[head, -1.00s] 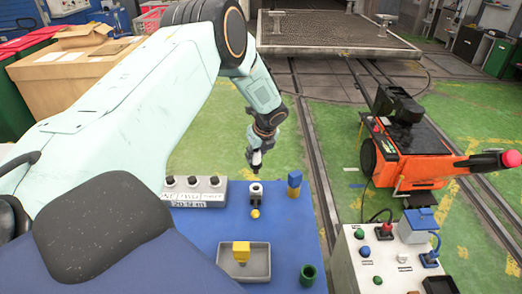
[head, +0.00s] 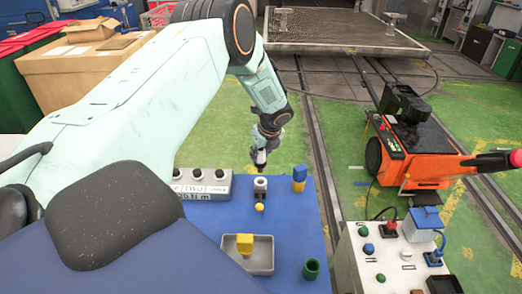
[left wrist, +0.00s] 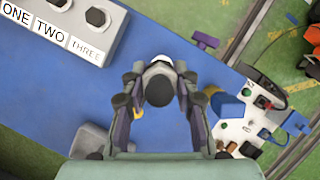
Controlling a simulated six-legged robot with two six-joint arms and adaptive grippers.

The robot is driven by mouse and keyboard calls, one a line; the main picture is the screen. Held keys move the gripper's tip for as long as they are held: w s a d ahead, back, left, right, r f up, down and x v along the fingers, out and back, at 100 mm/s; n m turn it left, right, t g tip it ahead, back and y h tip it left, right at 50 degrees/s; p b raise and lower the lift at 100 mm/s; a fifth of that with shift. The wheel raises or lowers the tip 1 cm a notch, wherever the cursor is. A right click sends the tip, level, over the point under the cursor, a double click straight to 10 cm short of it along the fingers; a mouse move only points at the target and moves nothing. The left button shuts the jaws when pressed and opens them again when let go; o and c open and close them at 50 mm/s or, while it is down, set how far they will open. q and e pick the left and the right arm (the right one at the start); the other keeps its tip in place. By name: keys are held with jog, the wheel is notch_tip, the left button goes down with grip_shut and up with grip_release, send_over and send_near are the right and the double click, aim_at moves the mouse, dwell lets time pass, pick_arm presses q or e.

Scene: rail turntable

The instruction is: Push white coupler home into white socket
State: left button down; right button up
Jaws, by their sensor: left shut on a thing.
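A small white-rimmed socket (head: 261,183) with a dark body stands upright on the blue table top (head: 222,222). My left gripper (head: 260,160) points down just above it, shut on a piece with a pale part showing, which I take to be the white coupler (head: 260,157). In the left wrist view a dark round end with a white edge shows between the two fingers of my left gripper (left wrist: 159,100). The coupler and socket nearly line up in the head view; I cannot tell whether they touch. My right gripper is not in view.
A yellow knob (head: 259,207) sits just in front of the socket. A control panel (head: 370,285) is at right.

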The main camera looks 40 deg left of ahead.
aim_at(261, 162)
pick_arm(q)
jog(key=shift+f, duration=0.6)
jog(key=shift+w+a+f+b, duration=0.1)
jog(key=shift+w+f+b, duration=0.1)
jog(key=shift+f+b, duration=0.4)
jog(key=shift+w+f+b, duration=0.15)
jog(key=shift+f+b, duration=0.25)
jog(key=shift+f, duration=0.3)
jog(key=shift+s+r, duration=0.2)
jog(key=shift+s, duration=0.1)
jog(key=shift+w+f, duration=0.15)
jog(key=shift+w, duration=0.05)
jog(key=shift+s, duration=0.15)
jog(key=shift+w, duration=0.2)
jog(key=shift+s+f, duration=0.1)
jog(key=shift+f, duration=0.05)
jog(key=shift+f, duration=0.2)
